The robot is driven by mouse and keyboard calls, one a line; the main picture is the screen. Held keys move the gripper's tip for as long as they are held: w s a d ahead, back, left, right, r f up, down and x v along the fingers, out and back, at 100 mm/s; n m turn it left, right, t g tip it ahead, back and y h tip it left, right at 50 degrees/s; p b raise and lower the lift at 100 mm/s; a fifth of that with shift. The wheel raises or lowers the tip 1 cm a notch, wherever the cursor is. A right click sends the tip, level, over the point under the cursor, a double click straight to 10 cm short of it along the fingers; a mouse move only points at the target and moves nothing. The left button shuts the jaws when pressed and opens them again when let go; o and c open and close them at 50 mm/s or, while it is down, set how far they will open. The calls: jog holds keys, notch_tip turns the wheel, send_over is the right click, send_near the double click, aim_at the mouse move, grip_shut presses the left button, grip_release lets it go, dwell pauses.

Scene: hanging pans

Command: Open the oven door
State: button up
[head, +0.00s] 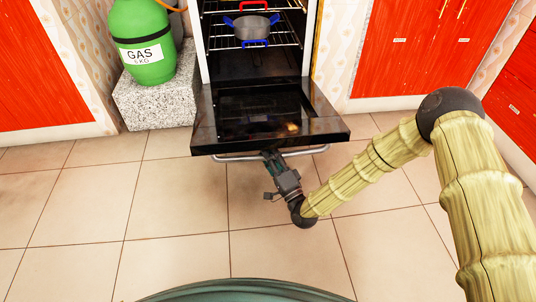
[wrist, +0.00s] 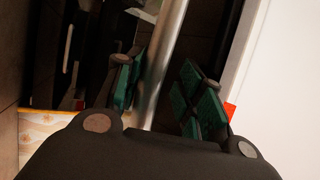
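The oven door (head: 266,112) is hinged down and stands open, with its dark inner face up. Its metal handle bar (head: 228,157) runs along the door's front edge. My gripper (head: 270,158) is at the middle of this bar, coming from the front and below. In the wrist view the bar (wrist: 165,60) passes between the green finger pads of my gripper (wrist: 165,92). The bar lies close to the left finger, and a gap shows between it and the right finger. The fingers look apart; whether the left one touches the bar I cannot tell.
Inside the oven, a grey pot (head: 251,27) with blue handles sits on a wire rack (head: 220,43). A green gas bottle (head: 143,50) stands on a speckled block (head: 152,101) left of the oven. Red cabinets (head: 425,45) flank it. The tiled floor (head: 175,205) in front is clear.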

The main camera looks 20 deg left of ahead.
jog(key=shift+s+a, duration=0.1)
jog(key=shift+s, duration=0.05)
jog(key=shift+s+d+f, duration=0.15)
jog(key=shift+s+d, duration=0.05)
jog(key=shift+d, duration=0.1)
jog(key=v, duration=1.1)
